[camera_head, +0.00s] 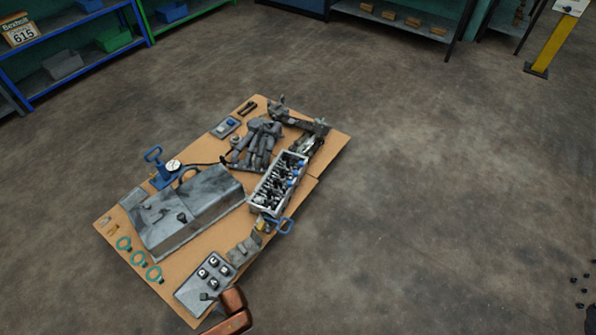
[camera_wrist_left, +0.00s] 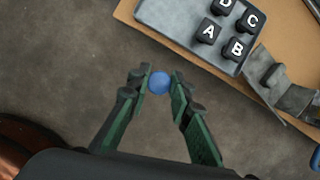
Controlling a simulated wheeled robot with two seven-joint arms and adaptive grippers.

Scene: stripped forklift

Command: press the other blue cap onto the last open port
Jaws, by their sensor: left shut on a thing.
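In the left wrist view a round blue cap (camera_wrist_left: 160,83) sits between the two green-and-black fingertips of my left gripper (camera_wrist_left: 161,77). The gripper is shut on it and holds it over the bare floor, off the board's edge. In the head view the grey engine part (camera_head: 262,196) stands at the board's right side, with small blue spots along its right side. I cannot tell there which port is open. My copper-coloured arm (camera_head: 232,300) reaches the board's near corner; its fingers and the cap are not clear there. My right gripper is not in view.
The brown board (camera_head: 190,258) lies askew. A grey tray of lettered black knobs (camera_head: 208,272) lies at its near end, also in the wrist view (camera_wrist_left: 180,38). A large grey casing (camera_head: 190,215), blue-handled tool (camera_head: 283,226) and teal rings (camera_head: 139,259) crowd it.

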